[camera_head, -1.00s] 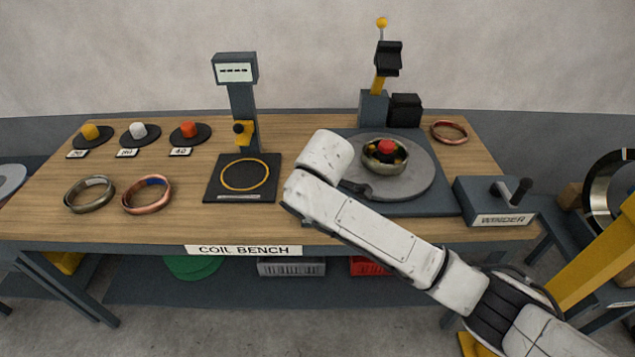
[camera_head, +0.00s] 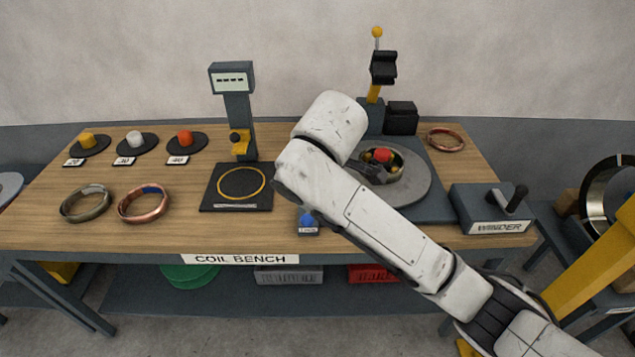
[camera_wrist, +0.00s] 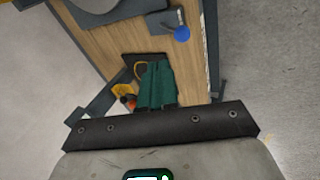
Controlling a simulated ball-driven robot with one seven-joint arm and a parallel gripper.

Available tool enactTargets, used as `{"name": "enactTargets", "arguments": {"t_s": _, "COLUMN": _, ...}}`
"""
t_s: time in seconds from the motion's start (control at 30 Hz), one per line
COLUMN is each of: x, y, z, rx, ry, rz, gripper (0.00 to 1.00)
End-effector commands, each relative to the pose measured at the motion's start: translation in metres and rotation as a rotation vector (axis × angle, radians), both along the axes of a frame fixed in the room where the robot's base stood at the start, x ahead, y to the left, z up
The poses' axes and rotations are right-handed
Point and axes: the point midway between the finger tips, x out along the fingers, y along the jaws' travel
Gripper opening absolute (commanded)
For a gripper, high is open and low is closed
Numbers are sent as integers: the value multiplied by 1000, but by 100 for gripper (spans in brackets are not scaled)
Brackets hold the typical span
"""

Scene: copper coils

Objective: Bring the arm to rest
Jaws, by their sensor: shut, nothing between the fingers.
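My white arm (camera_head: 375,232) reaches from the lower right over the front of the bench, its bent upper part in front of the turntable. My gripper (camera_wrist: 157,66) shows in the wrist view as green fingers held together, with nothing between them. It is over the bench, in line with the dark scale pad (camera_wrist: 130,60); I cannot tell its height. In the head view the fingers are largely hidden behind my arm.
A post (camera_head: 376,75) stands behind the turntable.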

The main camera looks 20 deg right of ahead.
Motion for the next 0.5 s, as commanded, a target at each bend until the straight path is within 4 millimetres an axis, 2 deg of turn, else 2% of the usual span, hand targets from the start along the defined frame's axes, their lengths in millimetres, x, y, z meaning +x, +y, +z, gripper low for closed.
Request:
{"name": "enactTargets", "arguments": {"t_s": 0.33, "x": 0, "y": 0, "z": 0, "rx": 0, "ry": -1, "rz": 0, "gripper": 0}}
{"name": "enactTargets", "arguments": {"t_s": 0.5, "x": -15, "y": 16, "z": -18, "rx": 116, "ry": 12, "rz": -44, "gripper": 0}}
